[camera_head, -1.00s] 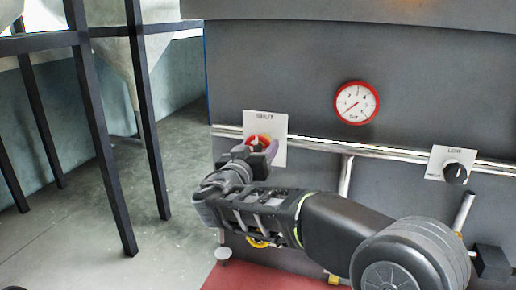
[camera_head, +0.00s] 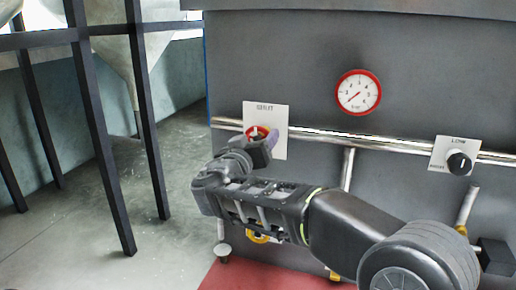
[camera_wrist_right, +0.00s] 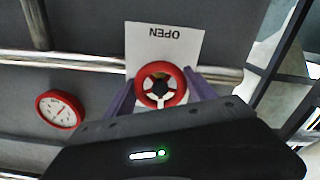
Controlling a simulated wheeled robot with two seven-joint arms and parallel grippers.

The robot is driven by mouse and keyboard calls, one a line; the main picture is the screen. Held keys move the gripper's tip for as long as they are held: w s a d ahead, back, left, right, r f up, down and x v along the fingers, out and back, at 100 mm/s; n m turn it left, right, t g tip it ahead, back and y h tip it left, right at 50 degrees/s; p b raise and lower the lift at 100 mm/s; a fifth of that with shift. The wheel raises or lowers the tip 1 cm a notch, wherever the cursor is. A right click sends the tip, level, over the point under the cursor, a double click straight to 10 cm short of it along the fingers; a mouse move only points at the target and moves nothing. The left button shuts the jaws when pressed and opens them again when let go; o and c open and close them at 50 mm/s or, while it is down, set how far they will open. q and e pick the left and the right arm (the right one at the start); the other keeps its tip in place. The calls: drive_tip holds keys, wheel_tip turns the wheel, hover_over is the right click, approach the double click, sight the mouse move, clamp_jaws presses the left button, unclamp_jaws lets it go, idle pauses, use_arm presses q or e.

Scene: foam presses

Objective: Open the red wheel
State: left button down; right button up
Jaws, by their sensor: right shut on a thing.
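The red wheel (camera_head: 257,132) is small and sits on a white plate (camera_head: 281,112) on the grey machine front. The wrist partly hides the wheel in the head view. My left gripper is not in view.
A red-rimmed gauge (camera_head: 358,92) is above a horizontal metal pipe (camera_head: 400,145). A black knob (camera_head: 459,163) on a plate marked LOW is at right. A yellow wheel (camera_head: 258,238) is partly hidden below my arm. Dark frame posts (camera_head: 150,130) stand at left over open floor.

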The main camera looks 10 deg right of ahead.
drive_tip(key=n+b, duration=0.1)
drive_tip(key=b, duration=0.1)
drive_tip(key=n+b, duration=0.2)
drive_tip(key=shift+f, duration=0.25)
drive_tip(key=n+b, duration=0.1)
drive_tip(key=n, duration=0.2)
drive_tip(key=shift+r, duration=0.1)
drive_tip(key=n+b, duration=0.1)
drive_tip(key=n, duration=0.2)
drive_tip(key=shift+r+n, duration=0.1)
drive_tip(key=shift+n, duration=0.2)
drive_tip(key=n, duration=0.2)
drive_tip(key=shift+r+n, duration=0.1)
drive_tip(key=shift+n, duration=0.2)
drive_tip(key=n, duration=0.3)
drive_tip(key=shift+n, duration=0.4)
drive_tip(key=n+p, duration=0.1)
drive_tip(key=n, duration=0.3)
drive_tip(key=shift+p, duration=0.3)
drive_tip(key=shift+n+p, duration=0.35)
drive_tip(key=shift+n, duration=0.85)
